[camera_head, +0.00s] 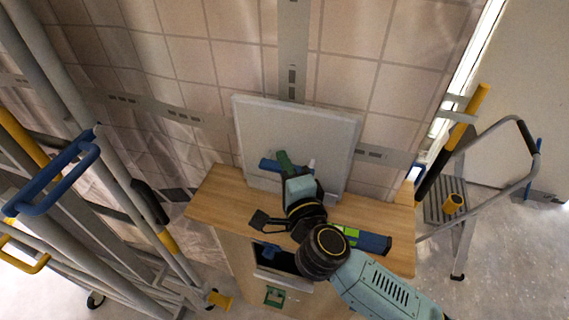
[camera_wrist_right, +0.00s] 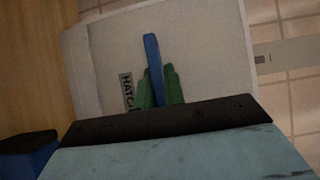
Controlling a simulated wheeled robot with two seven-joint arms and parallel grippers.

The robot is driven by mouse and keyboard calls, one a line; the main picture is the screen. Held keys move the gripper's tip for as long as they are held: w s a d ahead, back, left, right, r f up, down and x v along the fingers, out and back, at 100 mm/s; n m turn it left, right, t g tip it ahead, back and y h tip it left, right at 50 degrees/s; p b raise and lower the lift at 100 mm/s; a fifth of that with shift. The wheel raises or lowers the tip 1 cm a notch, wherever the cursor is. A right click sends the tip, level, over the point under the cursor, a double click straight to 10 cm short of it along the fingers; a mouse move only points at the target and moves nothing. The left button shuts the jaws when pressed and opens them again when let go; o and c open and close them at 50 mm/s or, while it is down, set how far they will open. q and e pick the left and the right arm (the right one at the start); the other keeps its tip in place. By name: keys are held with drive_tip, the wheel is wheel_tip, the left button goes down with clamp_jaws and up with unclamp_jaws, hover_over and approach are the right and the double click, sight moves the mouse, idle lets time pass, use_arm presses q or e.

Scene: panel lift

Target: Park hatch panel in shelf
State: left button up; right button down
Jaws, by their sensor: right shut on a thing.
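The hatch panel (camera_head: 335,132) is a pale grey-white square plate at the back of a wooden cabinet top (camera_head: 215,195), near the tiled wall, nearly upright. I cannot tell whether its lower edge touches the wood. My right gripper (camera_head: 284,160) is in front of the panel, its green fingers closed around the panel's blue handle (camera_head: 267,164). The right wrist view shows the fingers (camera_wrist_right: 158,88) on either side of the blue handle (camera_wrist_right: 152,55), and a partly hidden "HATCH" label on the panel (camera_wrist_right: 100,60). My left gripper is not in view. No separate shelf is clearly seen.
A blue and black tool (camera_head: 372,242) and a black item (camera_head: 265,220) lie on the cabinet top. A dark opening (camera_head: 280,258) is in its front.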

drive_tip(key=c, duration=1.5)
unclamp_jaws()
drive_tip(key=shift+r, duration=0.1)
drive_tip(key=shift+o, duration=0.5)
drive_tip(key=shift+f, duration=0.2)
drive_tip(key=b+v, duration=0.1)
drive_tip(key=v, duration=1.2)
drive_tip(key=shift+s+b, duration=0.25)
drive_tip(key=shift+b, duration=0.1)
drive_tip(key=shift+r, duration=0.15)
